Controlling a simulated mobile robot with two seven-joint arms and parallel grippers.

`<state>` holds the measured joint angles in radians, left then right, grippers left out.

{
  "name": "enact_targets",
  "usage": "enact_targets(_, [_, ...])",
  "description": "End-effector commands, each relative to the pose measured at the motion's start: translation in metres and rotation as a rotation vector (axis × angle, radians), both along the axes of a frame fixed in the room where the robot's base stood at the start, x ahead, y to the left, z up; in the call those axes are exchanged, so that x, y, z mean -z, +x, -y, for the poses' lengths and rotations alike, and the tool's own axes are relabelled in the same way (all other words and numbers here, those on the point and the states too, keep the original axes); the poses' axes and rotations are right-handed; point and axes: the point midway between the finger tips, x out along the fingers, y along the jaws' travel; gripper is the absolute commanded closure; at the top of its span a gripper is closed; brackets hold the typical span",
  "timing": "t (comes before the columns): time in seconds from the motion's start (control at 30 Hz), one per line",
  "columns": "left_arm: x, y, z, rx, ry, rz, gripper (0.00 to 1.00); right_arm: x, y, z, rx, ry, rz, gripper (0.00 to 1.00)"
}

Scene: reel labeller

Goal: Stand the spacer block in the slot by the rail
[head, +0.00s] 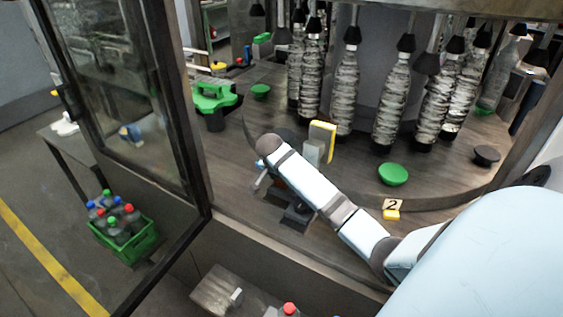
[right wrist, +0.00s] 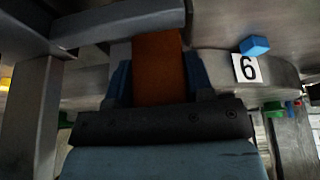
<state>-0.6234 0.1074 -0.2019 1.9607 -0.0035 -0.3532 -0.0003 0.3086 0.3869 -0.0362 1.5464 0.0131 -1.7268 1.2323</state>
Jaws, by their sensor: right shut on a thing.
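In the right wrist view an orange-brown block (right wrist: 158,68), which I take for the spacer block, sits between the dark blue fingers of my right gripper (right wrist: 158,85). The gripper is shut on it. A grey metal bar (right wrist: 118,22) crosses just beyond the block and hides its far end; I cannot tell whether they touch. I cannot clearly pick out the slot or the rail. My left gripper is in neither view.
Wrapped bottles (head: 390,105) stand upright behind the arm. A yellow-edged plate (head: 322,138) stands close behind it. A green bowl (head: 393,174) and a number 2 card (head: 392,204) lie right of it. A number 6 card (right wrist: 246,68) and blue block (right wrist: 254,45) show in the wrist view.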

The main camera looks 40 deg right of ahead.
Motion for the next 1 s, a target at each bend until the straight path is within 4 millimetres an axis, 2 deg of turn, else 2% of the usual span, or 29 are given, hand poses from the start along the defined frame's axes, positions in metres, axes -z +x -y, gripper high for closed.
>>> enact_targets(1.0, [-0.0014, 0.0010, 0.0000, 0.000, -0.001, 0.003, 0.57, -0.0035, 0.0022, -0.0007, 0.000, 0.000, 0.001, 0.78])
